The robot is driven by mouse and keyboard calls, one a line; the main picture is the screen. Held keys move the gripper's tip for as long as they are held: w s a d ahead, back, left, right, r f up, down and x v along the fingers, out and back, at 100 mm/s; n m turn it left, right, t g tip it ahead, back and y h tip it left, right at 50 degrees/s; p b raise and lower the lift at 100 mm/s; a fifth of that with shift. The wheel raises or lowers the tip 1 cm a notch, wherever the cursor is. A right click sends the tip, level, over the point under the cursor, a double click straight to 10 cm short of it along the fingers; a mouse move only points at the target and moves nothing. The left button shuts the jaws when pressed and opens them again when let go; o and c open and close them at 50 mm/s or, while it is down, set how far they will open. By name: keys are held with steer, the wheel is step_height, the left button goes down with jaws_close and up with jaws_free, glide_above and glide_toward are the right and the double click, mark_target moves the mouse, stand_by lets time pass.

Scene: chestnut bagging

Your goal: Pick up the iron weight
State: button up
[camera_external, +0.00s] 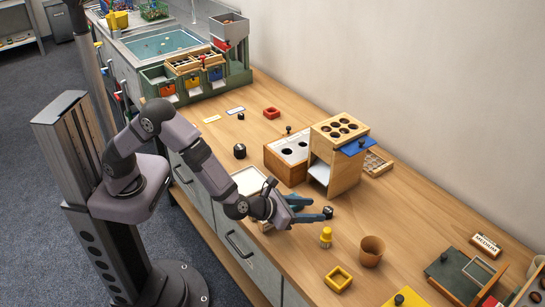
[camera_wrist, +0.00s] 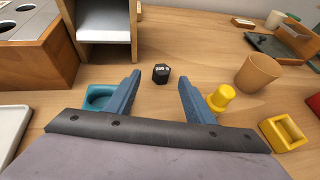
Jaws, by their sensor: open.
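The iron weight (camera_wrist: 161,73) is a small black hexagonal block with pale marking on top. It stands on the wooden table, just beyond and between my fingertips in the wrist view. In the external view a dark weight (camera_external: 328,211) shows just past my fingertips. My gripper (camera_external: 312,208) is low over the table, with its blue fingers spread and nothing between them. In the wrist view, my gripper (camera_wrist: 159,90) points at the weight, and the fingers do not appear to touch it. Another black weight (camera_external: 239,151) stands farther back, left of the wooden boxes.
A yellow bottle-shaped piece (camera_wrist: 222,97) is close to my right finger, and a teal ring (camera_wrist: 99,97) is beside the left one. A brown cup (camera_wrist: 258,73) and a yellow square frame (camera_wrist: 284,133) stand to the right. A wooden cabinet (camera_external: 337,165) stands behind.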

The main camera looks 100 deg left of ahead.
mark_target(327, 210)
steer(key=shift+p+x, duration=0.35)
steer(key=shift+x, duration=2.2)
steer(key=shift+w+d, duration=0.15)
steer(key=shift+r, duration=0.1)
jaws_close()
